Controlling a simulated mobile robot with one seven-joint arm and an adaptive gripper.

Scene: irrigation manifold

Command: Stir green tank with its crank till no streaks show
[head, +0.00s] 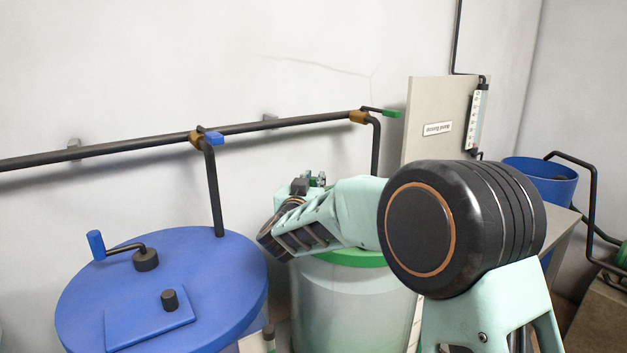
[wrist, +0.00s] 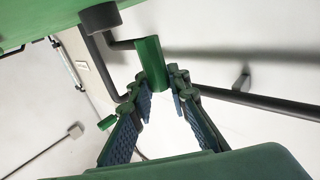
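The green tank (head: 350,300) stands right of the blue tank, with a pale translucent body and a green lid rim (head: 360,258). My arm covers most of its top in the head view. In the wrist view, its crank has a dark hub (wrist: 100,17), a bent dark arm and a green handle (wrist: 150,60). My gripper (wrist: 161,88) is open, its blue-padded fingers on either side of the handle's free end. I cannot tell whether the handle is between the tips or just beyond them. In the head view my gripper (head: 307,183) is mostly hidden. No streaks can be made out.
The blue tank (head: 225,270) with its own blue crank handle (head: 96,245) stands at left. A dark pipe (head: 285,123) runs along the wall, with blue (head: 213,138) and green (head: 392,113) valve handles. A panel (head: 425,105) and blue bucket (head: 540,172) are at right.

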